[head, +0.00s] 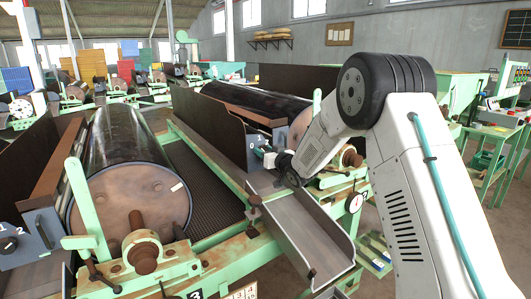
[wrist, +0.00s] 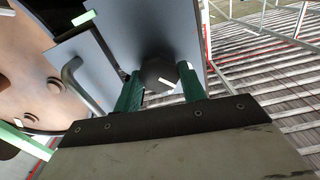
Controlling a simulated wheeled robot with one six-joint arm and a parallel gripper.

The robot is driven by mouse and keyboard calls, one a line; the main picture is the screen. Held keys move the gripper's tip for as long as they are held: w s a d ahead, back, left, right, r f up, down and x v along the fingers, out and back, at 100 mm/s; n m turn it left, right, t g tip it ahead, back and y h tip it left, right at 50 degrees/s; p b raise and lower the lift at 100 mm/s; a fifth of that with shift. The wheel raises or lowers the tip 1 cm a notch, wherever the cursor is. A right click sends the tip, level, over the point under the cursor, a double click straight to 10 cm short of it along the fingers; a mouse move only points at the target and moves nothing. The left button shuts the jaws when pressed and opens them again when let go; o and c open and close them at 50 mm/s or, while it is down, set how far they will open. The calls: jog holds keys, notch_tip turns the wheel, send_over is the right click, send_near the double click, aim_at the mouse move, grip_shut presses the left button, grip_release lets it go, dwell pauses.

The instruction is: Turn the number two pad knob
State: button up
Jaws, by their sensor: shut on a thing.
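A dark round knob (wrist: 157,73) with a white pointer mark sits on a blue-grey panel (wrist: 112,40) in the wrist view. The two green fingers of my gripper (wrist: 158,88) stand on either side of it, shut on it. In the head view my gripper (head: 264,152) reaches to the blue-grey end panel (head: 254,143) of the middle drum machine. The knob is mostly hidden there behind my gripper. A bent grey handle (wrist: 82,85) is beside the knob, left of my fingers. A small tag reading about 2 (head: 364,196) hangs on this machine.
A second drum (head: 130,175) fills the left, with its own dark knob (head: 10,242) marked 1 and 2. A grey metal chute (head: 300,225) runs below my gripper. A green bench (head: 497,135) stands at the right. More machines line the back.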

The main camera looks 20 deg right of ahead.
jog(key=m, duration=2)
jog(key=shift+d+f, duration=0.2)
jog(key=shift+f, duration=0.1)
jog(key=shift+m, duration=0.3)
jog(key=o, duration=1)
jog(key=v, duration=0.7)
jog(key=shift+s+d+r, duration=0.1)
jog(key=shift+s, duration=0.25)
